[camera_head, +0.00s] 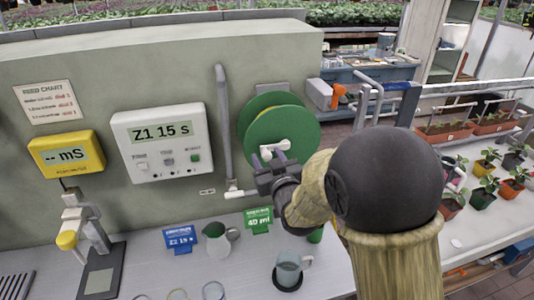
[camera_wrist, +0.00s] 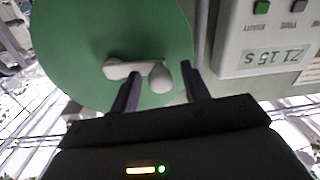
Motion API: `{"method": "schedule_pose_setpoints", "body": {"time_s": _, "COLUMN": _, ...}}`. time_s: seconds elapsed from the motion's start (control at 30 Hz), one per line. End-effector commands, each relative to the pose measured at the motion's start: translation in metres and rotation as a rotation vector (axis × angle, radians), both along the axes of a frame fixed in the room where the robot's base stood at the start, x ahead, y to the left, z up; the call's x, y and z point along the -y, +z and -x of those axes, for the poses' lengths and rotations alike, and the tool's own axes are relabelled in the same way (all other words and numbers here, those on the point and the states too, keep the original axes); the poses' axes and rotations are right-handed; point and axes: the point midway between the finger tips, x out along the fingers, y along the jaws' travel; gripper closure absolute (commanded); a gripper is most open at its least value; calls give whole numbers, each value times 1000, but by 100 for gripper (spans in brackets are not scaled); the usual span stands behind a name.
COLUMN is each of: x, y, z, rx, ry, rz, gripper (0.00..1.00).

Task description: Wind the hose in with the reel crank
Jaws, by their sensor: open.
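The green hose reel (camera_head: 300,125) is mounted on the wall panel, and its round front disc (camera_wrist: 75,40) fills much of the wrist view. A yellow band (camera_head: 262,104), perhaps wound hose, shows behind that disc in the head view. The white crank (camera_head: 283,147) lies across the disc's middle. In the wrist view the crank arm (camera_wrist: 118,69) ends in a rounded knob (camera_wrist: 160,78) at its right. My gripper (camera_head: 264,163) is open at the reel's lower front. In the wrist view its fingers (camera_wrist: 160,88) stand on either side of the knob; contact is unclear.
A grey pipe (camera_head: 223,120) with a white handle (camera_head: 238,194) runs left of the reel. A Z1 controller (camera_head: 160,143) hangs further left.

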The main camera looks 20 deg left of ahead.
Motion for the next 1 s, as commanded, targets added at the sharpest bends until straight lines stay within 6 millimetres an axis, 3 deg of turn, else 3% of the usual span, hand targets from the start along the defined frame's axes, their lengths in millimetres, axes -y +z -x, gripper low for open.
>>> {"method": "schedule_pose_setpoints", "body": {"time_s": 0.33, "x": -3, "y": 0, "z": -3, "rx": 0, "ry": 0, "rz": 0, "gripper": 54}}
{"method": "schedule_pose_setpoints", "body": {"time_s": 0.57, "x": -3, "y": 0, "z": -3, "rx": 0, "ry": 1, "rz": 0, "gripper": 99}}
{"method": "schedule_pose_setpoints", "body": {"time_s": 1.0, "x": -7, "y": 1, "z": 0, "rx": -15, "ry": 10, "rz": -28, "gripper": 100}}
